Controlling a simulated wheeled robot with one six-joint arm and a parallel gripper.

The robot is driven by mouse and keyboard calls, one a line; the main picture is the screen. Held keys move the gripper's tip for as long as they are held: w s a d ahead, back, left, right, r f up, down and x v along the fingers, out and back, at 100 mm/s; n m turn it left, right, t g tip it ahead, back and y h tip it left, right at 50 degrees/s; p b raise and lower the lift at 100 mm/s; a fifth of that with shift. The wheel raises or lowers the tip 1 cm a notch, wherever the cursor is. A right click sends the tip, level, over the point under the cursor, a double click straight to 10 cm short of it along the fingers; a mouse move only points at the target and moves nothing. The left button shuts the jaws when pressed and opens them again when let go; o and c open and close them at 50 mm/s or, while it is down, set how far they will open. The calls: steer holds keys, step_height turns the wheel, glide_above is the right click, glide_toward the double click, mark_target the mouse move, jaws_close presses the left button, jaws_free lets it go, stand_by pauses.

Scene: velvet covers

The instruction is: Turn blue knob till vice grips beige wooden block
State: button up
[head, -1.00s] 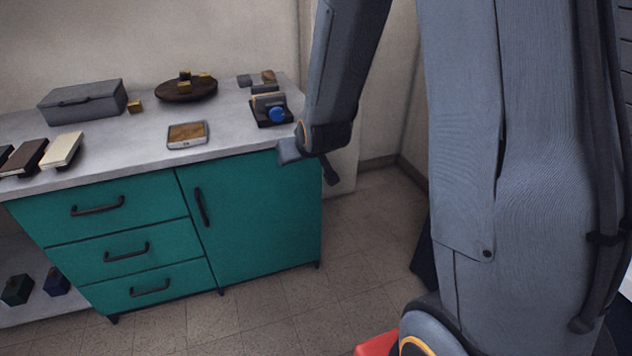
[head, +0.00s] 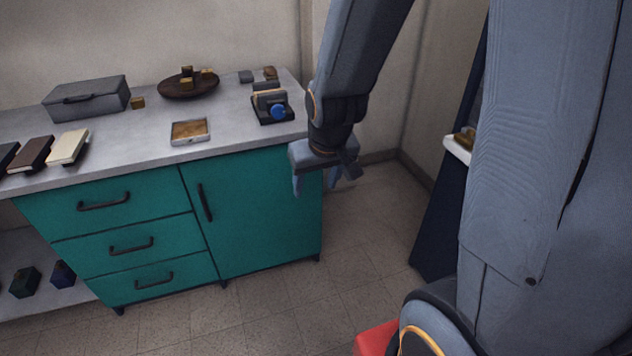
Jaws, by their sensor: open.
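The vice (head: 266,106) is a small dark device near the right front corner of the grey worktop. Its blue knob (head: 278,112) faces the front. A beige wooden block (head: 268,95) appears to sit in the vice, but it is too small to tell whether the jaws touch it. My gripper (head: 313,184) hangs just right of the worktop's end, to the right of the knob and apart from it. Its fingers point down and are open, with nothing visible between them.
On the worktop (head: 240,122) are a framed tray (head: 190,131), a round brown dish (head: 188,88) with small blocks, a grey box (head: 87,98) and several books (head: 68,147). Teal drawers (head: 120,245) stand below.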

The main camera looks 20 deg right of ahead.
steer(key=t+b, duration=0.4)
steer(key=t, duration=1)
glide_toward(279, 113)
steer(key=shift+w, duration=4.25)
steer(key=c, duration=1.1)
steer(key=shift+o, duration=0.2)
